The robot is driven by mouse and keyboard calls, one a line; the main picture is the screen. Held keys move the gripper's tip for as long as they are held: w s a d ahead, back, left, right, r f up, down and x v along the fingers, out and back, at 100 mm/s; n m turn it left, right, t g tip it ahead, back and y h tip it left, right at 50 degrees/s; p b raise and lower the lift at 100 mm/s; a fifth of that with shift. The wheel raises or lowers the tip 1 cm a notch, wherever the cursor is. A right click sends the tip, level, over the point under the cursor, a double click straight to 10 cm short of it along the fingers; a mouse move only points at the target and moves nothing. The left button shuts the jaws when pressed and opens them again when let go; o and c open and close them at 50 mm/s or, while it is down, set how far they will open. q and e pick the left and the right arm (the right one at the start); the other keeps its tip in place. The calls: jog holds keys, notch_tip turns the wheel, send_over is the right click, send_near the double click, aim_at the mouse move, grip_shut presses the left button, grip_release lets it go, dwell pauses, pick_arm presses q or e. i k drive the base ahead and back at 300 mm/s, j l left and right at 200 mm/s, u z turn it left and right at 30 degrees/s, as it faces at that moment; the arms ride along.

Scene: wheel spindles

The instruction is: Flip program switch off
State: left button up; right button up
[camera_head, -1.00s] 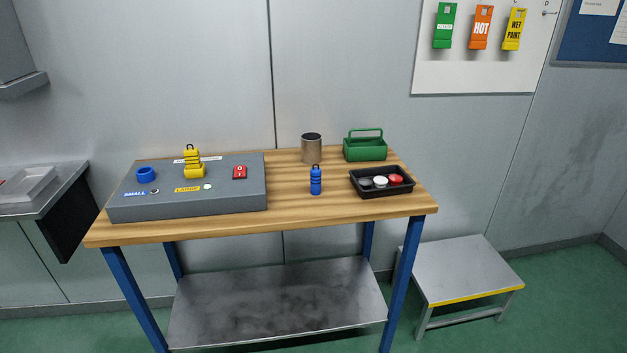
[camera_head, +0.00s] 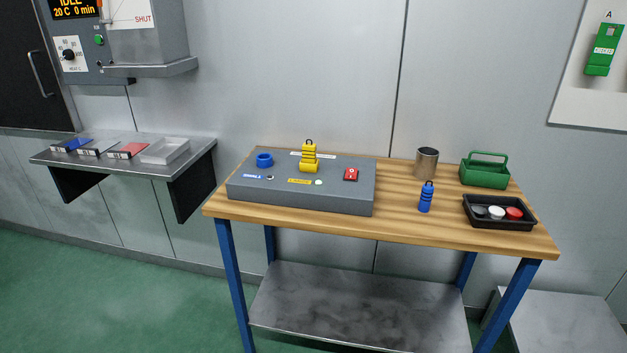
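A grey box (camera_head: 340,197) lies on the left part of the wooden workbench. A red switch (camera_head: 351,174) with white marks sits on its top, toward the right; its on or off position is too small to tell. A yellow stepped piece (camera_head: 309,158) and a blue ring (camera_head: 264,160) are also on the box, with a small pale round light or button (camera_head: 318,182) at its front. On the wall at upper left, a control panel has a black knob (camera_head: 68,55) and a green button (camera_head: 99,40). Neither of my grippers is in view.
The wooden workbench (camera_head: 400,231) also holds a blue spindle-like piece (camera_head: 426,197), a metal cup (camera_head: 427,163), a green caddy (camera_head: 484,170) and a black tray (camera_head: 500,224) with round pieces. A wall shelf (camera_head: 205,150) is at left. Green floor is open at lower left.

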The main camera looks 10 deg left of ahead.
aim_at(351, 174)
jog(key=i+j+z, duration=0.55)
jog(key=z, duration=0.15)
jog(key=i+j+z, duration=0.15)
jog(key=j+z, duration=0.2)
jog(key=j, duration=0.15)
